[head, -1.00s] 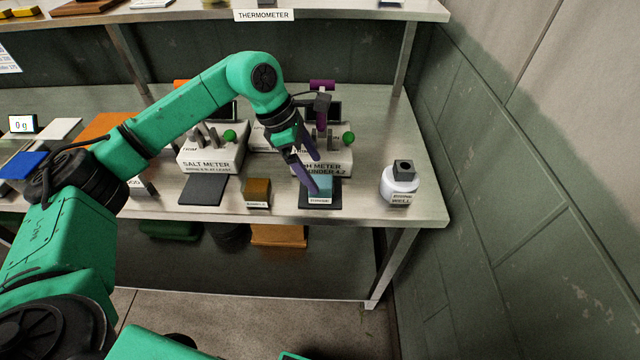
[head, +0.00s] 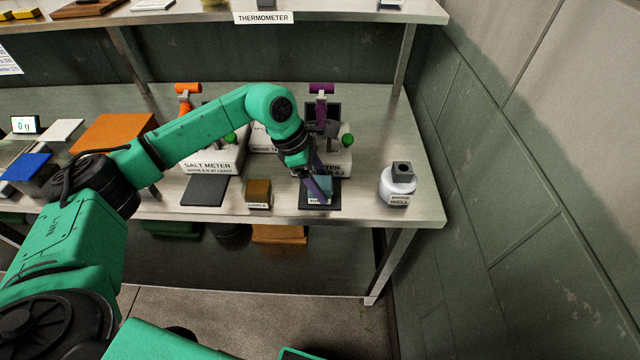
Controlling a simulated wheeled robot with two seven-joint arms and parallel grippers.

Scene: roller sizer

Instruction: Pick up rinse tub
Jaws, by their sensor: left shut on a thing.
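The rinse tub (head: 325,186) looks like a small blue-teal block with a white label on its front. It is on a dark pad (head: 320,205) in front of the pH meter (head: 340,165), near the table's front edge. My left gripper (head: 320,190) reaches down from above, its purple fingers at the tub, shut on it. The fingers and wrist hide part of the tub and its label. I cannot tell whether the tub touches the pad. My right gripper is not in view.
A wall borders the table's right side.

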